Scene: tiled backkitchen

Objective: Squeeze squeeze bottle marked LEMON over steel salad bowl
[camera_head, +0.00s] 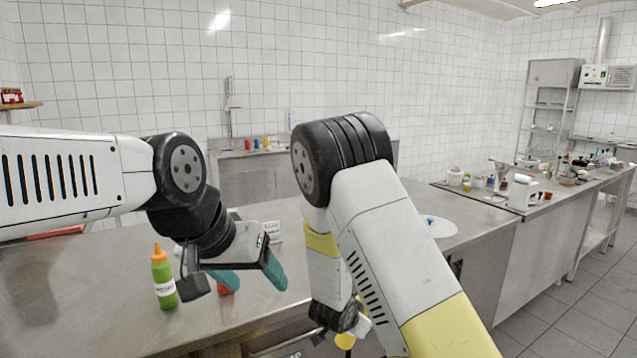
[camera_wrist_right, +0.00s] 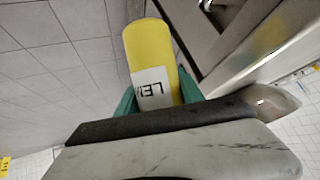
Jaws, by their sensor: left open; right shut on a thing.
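The yellow squeeze bottle (camera_wrist_right: 150,52) is between the green fingers of my right gripper (camera_wrist_right: 158,98) in the right wrist view. Its white label shows upside-down letters starting "LE", the rest hidden. My right gripper is shut on it, and a bit of yellow shows low in the head view (camera_head: 345,341), beyond the table's front edge. My left gripper (camera_head: 249,279) is open and empty above the steel table. I cannot make out the steel salad bowl in the head view; a shiny rounded metal thing (camera_wrist_right: 273,100) at the right wrist view's edge may be it.
A green bottle with an orange cap (camera_head: 163,277) stands on the steel table (camera_head: 110,290), left of my left gripper. A red thing (camera_head: 225,289) is partly hidden by that gripper. A white plate (camera_head: 438,228) lies right of my right arm. A cluttered counter (camera_head: 540,205) is further right.

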